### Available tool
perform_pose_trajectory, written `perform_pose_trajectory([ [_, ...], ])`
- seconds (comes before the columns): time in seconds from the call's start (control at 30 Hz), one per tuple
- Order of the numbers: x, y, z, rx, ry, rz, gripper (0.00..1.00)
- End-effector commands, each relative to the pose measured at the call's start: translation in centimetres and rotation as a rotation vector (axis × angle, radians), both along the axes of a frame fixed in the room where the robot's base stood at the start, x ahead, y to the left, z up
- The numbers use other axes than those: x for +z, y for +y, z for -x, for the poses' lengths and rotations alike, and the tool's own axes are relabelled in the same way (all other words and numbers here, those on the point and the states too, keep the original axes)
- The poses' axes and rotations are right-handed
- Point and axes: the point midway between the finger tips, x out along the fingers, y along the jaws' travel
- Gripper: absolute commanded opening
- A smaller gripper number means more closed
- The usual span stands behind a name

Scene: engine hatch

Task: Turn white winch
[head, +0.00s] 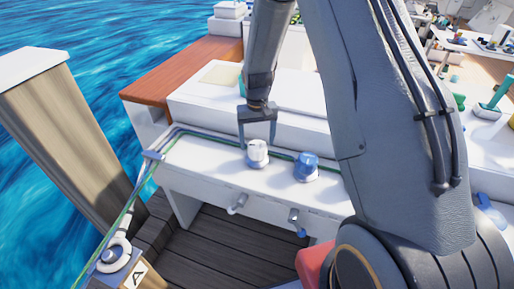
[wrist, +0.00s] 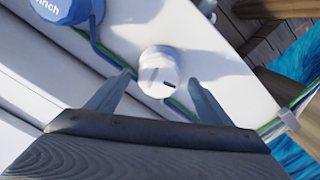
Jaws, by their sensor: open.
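The white winch (head: 258,152) is a short white cylinder standing on the white deck ledge, left of the blue winch (head: 306,167). My gripper (head: 257,145) is above and just behind it in the head view, pointing down. In the wrist view the white winch (wrist: 159,70) shows a dark mark on its top and lies between and just beyond the fingertips of my open gripper (wrist: 160,80). The fingers look apart from it, with nothing held. The blue winch (wrist: 68,8) is partly cut off at the upper left there.
Green and blue lines (head: 205,135) run along the ledge behind the winches. Handles (head: 238,203) stick out of the front face below. A wooden post (head: 62,140) stands at the left.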

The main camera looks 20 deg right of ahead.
Motion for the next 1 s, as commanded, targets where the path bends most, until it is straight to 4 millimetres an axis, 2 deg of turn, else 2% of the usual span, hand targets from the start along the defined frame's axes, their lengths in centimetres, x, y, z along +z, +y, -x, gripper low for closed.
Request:
perform_pose_trajectory([
  [0.13, 2.1, 0.0, -0.1, 0.0, -0.002, 0.0, 0.74],
  [0.3, 3.4, 0.0, 0.0, 0.0, 0.0, 0.0, 0.74],
  [0.87, 3.6, 0.0, 0.0, 0.0, 0.0, 0.0, 0.74],
  [1.0, 5.6, 0.0, 2.0, 0.007, -0.005, 0.0, 0.74],
])
